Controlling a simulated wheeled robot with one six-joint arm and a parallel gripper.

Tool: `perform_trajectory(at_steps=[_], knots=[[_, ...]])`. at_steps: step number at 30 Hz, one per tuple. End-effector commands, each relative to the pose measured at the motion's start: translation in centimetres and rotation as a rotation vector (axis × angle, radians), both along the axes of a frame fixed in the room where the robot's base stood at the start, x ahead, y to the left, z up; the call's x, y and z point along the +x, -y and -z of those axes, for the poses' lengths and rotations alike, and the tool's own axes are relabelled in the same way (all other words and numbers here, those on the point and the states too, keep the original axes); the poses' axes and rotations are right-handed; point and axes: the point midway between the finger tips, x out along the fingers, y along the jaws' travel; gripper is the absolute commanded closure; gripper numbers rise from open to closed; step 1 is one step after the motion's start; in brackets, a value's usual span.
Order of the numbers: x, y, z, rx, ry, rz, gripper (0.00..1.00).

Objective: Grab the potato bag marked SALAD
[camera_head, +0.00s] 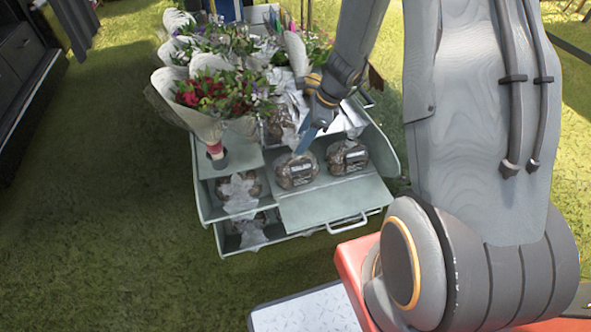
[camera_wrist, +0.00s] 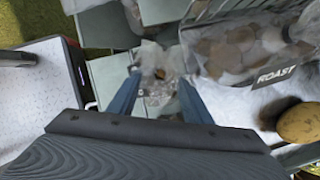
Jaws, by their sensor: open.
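Several clear potato bags sit in the pale green cart. One bag with a dark label (camera_head: 296,171) sits at the front of the shelf, and another labelled bag (camera_head: 347,157) is to its right. Their print is too small to read surely. My gripper (camera_head: 306,140) is above the front bag, pointing down, with its blue fingers apart and empty. In the wrist view, a clear bag (camera_wrist: 157,72) shows beyond and between the open fingers, its label not readable. A bag marked ROAST (camera_wrist: 235,55) lies to the right of the fingers. I cannot read SALAD on any bag.
The cart's open drawer front (camera_head: 335,203) has a metal handle. Bouquets (camera_head: 215,95) crowd the upper left of the cart. More bags (camera_head: 240,190) sit in lower left compartments. A loose potato (camera_wrist: 300,123) is close at right in the wrist view. Open grass lies left.

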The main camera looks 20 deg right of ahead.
Motion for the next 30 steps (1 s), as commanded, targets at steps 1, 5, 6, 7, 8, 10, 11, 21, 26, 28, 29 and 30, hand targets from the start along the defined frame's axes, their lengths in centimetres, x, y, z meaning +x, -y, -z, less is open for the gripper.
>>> perform_trajectory(at_steps=[1,5,6,7,8,10,11,21,26,28,29,30], knots=[[0.1,-0.4,0.8,0.000,-0.002,-0.002,0.55],[0.5,-1.3,2.6,0.000,-0.002,-0.003,0.55],[0.6,-1.4,3.1,0.001,-0.002,-0.003,0.55],[0.6,-1.5,3.4,0.001,-0.002,-0.002,0.55],[0.6,-1.6,3.6,0.001,-0.002,-0.002,0.55],[0.7,-1.8,4.0,0.000,-0.002,-0.002,0.55],[0.8,-1.8,4.0,-0.001,0.000,-0.002,0.55],[0.8,-1.8,4.0,-0.001,0.000,-0.002,0.74],[0.8,-1.8,4.0,-0.001,0.000,-0.002,1.00],[0.8,-1.8,4.0,-0.001,0.000,-0.002,1.00],[0.8,-1.8,4.0,-0.001,0.000,-0.002,1.00],[0.8,-1.8,4.0,-0.001,0.000,-0.002,1.00]])
